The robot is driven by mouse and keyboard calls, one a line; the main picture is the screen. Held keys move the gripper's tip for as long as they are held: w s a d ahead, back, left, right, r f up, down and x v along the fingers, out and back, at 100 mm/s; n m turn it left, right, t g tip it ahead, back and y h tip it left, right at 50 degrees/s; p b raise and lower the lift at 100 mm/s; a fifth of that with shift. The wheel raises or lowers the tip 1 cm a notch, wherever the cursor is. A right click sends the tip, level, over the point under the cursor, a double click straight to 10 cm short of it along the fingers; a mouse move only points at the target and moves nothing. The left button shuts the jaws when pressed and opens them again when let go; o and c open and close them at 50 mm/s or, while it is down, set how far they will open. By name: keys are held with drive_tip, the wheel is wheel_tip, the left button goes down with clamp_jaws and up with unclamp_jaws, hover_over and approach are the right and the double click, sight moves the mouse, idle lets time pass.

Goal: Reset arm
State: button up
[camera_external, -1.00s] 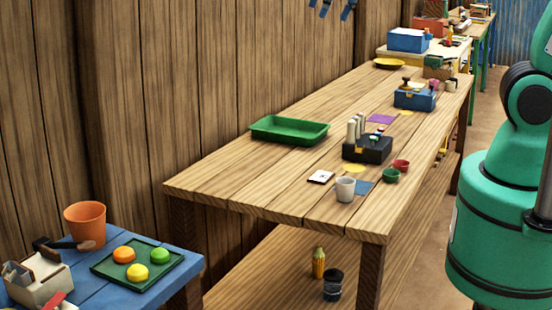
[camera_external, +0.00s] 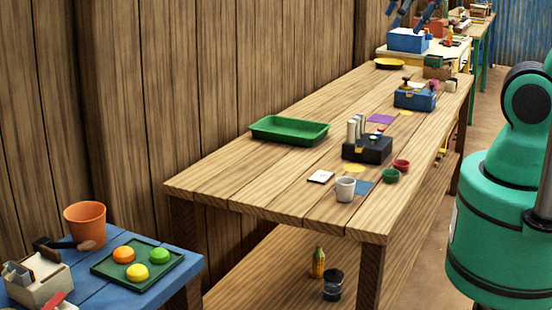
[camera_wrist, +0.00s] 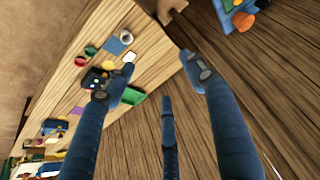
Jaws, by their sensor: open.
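My gripper (camera_external: 418,20) shows at the top of the external view, as dark blue fingers cut off by the upper edge. In the picture it overlaps the area by the far end of the long table, above the blue box; its height over things cannot be told. In the wrist view my gripper (camera_wrist: 158,75) has its blue fingers spread apart with nothing between them. It is open and empty. My green arm stands at the right of the external view, and the links joining it to the gripper are out of frame.
The long wooden table (camera_external: 240,185) holds a green tray (camera_external: 289,130), a black block with pegs (camera_external: 367,150), a white cup (camera_external: 345,189) and a blue toolbox (camera_external: 415,100). A blue table (camera_external: 85,285) with an orange pot (camera_external: 86,224) stands front left. A plank wall runs behind.

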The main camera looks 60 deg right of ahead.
wheel_tip(320, 180, down, 4)
drive_tip(key=b, duration=0.4)
